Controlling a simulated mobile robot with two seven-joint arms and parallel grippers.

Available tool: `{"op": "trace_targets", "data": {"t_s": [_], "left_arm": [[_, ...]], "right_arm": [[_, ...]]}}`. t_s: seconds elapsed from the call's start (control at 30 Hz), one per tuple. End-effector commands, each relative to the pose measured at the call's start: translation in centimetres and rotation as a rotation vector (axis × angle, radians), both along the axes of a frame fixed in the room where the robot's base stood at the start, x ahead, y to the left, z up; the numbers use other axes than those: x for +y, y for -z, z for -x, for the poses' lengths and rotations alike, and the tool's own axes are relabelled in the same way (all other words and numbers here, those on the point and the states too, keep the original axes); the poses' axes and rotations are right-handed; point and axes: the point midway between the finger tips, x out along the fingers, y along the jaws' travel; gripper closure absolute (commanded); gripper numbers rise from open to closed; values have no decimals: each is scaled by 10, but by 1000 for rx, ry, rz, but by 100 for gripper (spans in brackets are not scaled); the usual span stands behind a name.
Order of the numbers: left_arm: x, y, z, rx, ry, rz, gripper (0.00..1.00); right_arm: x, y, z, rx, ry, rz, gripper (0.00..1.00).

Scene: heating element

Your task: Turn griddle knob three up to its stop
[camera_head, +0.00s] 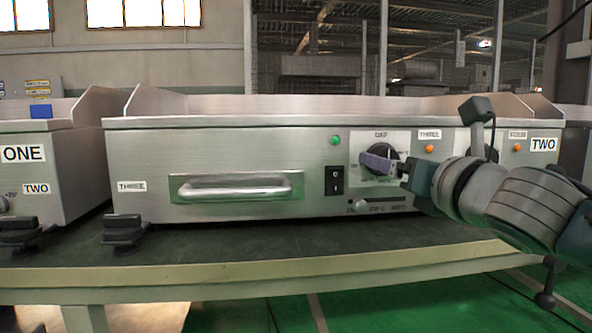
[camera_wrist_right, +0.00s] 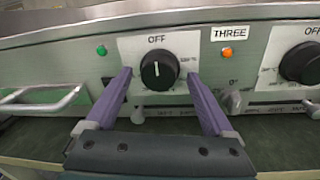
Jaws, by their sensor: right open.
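A round black knob (camera_wrist_right: 160,70) sits on a white dial plate marked OFF at its top; its white pointer line points up, close to OFF. A label THREE (camera_wrist_right: 229,32) is to the right of this plate, above an orange lamp. In the head view the knob (camera_head: 383,154) is partly hidden by my right gripper (camera_head: 378,163). My right gripper (camera_wrist_right: 160,73) is open, with one purple finger on each side of the knob and visible gaps between fingers and knob in the wrist view. Contact depth cannot be told. My left gripper is not in view.
A second black knob (camera_wrist_right: 301,63) is to the right, mostly hidden by my arm in the head view. A rocker switch (camera_head: 334,180) and a drawer handle (camera_head: 235,187) are left of the dial. The griddle stands on a dark table (camera_head: 250,244); griddle ONE (camera_head: 50,179) is at the left.

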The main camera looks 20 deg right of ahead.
Motion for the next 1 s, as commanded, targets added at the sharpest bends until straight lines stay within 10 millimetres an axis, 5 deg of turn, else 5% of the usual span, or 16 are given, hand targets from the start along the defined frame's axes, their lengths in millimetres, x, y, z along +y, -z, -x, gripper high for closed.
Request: {"op": "trace_targets", "data": {"t_s": [0.4, 1.0], "left_arm": [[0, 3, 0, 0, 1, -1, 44], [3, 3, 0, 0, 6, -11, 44]], "right_arm": [[-1, -1, -8, 0, -1, -1, 12], [-1, 0, -8, 0, -1, -1, 79]]}}
